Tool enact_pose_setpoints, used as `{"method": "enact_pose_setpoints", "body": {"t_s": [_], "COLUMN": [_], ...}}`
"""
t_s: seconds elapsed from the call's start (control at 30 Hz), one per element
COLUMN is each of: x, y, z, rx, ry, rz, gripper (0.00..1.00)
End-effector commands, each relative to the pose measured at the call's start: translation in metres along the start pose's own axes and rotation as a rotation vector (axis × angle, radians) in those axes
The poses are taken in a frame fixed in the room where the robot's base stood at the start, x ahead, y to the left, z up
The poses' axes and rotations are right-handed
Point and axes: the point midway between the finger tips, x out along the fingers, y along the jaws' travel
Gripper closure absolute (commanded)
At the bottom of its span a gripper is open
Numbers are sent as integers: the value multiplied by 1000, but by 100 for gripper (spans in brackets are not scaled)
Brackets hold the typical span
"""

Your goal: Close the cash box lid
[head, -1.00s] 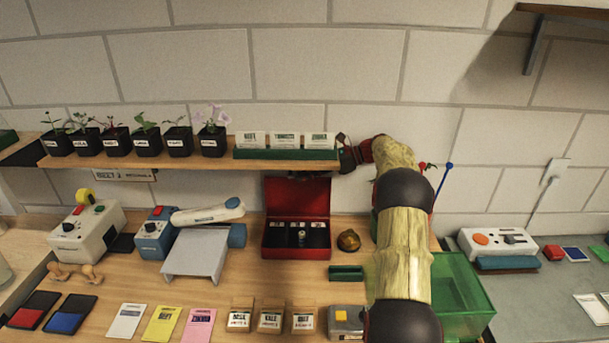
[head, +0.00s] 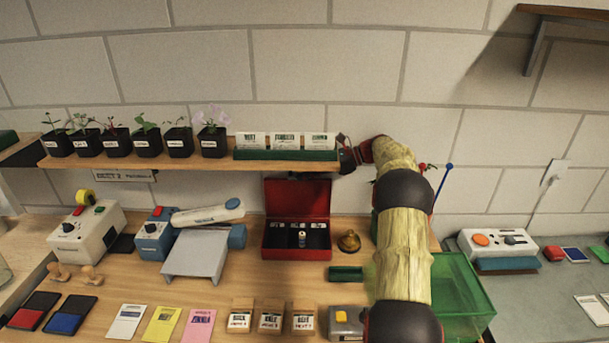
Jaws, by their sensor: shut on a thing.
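The red cash box (head: 267,245) stands on the wooden bench in the middle of the head view. Its lid (head: 297,198) is up, leaning back against the area under the shelf. The open box shows a dark tray with small labelled compartments and a small pale roll in it. My gripper (head: 347,154) is at the right end of the shelf, above and to the right of the lid and apart from it. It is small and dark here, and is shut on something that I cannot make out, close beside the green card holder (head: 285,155).
The shelf (head: 200,163) above the box carries several potted seedlings. A brass bell (head: 349,242) and a small green tray (head: 346,273) are right of the box. A grey stand (head: 197,255) is left of it.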

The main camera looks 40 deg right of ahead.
Motion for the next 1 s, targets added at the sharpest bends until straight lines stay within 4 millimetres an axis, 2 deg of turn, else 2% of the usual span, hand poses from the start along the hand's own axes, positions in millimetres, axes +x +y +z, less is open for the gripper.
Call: {"method": "enact_pose_setpoints", "body": {"t_s": [0.17, 0.37, 0.6, 0.97, 1.0], "x": [0, -3, -1, 1, 1], "y": [3, 24, 45, 48, 48], "z": [0, 6, 2, -3, -3], "rx": [3, 7, 6, 9, 8], "ry": [1, 1, 0, 1, 1], "rz": [1, 3, 5, 6, 6], "gripper": [100, 100, 100, 100, 82]}}
